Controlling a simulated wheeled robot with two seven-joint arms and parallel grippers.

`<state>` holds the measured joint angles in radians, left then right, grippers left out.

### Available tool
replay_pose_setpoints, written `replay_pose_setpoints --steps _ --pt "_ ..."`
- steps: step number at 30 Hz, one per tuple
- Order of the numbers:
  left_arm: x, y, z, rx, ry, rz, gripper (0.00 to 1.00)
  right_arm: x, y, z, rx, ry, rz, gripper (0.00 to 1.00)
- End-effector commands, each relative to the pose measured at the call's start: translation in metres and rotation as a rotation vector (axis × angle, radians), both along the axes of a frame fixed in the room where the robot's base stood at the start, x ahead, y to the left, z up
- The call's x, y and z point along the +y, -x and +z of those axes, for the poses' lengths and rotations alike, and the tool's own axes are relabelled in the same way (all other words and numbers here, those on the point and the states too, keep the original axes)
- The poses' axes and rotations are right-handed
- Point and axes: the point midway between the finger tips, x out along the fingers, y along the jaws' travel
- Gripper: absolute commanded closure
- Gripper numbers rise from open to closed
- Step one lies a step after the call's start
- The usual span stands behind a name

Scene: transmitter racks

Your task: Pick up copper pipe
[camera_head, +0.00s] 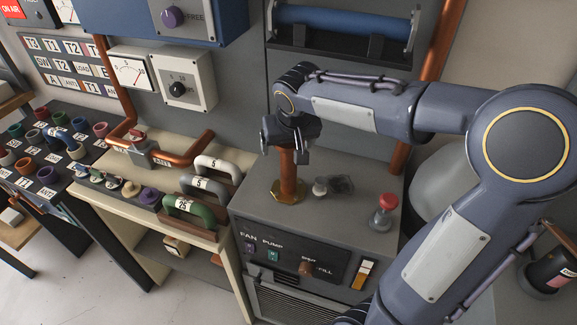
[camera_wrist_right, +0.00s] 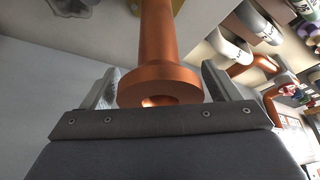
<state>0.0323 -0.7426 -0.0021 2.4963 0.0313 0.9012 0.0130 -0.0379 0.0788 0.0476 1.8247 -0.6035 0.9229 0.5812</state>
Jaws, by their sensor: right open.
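The copper pipe (camera_head: 288,178) stands upright in a brass hexagonal fitting (camera_head: 289,194) on top of a grey cabinet. Its top is hidden by my right gripper (camera_head: 287,146), which points down over it. In the right wrist view the copper pipe (camera_wrist_right: 158,38) has a wide flanged end with a hole, close to the gripper's palm. The two fingers of the right gripper (camera_wrist_right: 160,88) are open, one on each side of the pipe, with visible gaps beside it. My left gripper is not in view.
The grey cabinet (camera_head: 332,236) also carries a small silver knob (camera_head: 320,187), a dark cap (camera_head: 342,184) and a red button (camera_head: 384,212). Handled blocks (camera_head: 196,209) stand on the bench to its left. A vertical copper pipe (camera_head: 437,62) runs behind my arm.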

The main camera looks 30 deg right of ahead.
Motion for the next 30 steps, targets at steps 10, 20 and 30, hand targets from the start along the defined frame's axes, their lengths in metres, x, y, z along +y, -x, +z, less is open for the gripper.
replay_pose_setpoints --steps 10,20,30 --pt "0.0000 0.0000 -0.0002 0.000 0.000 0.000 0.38 0.0001 0.0001 0.0003 0.000 0.000 0.000 0.49" --pt "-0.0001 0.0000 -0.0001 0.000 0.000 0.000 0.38 0.0002 0.0002 0.0005 0.000 0.000 0.000 0.92" --pt "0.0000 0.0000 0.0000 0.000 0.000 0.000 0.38 0.0002 -0.0004 0.0027 -0.004 0.000 0.000 1.00"
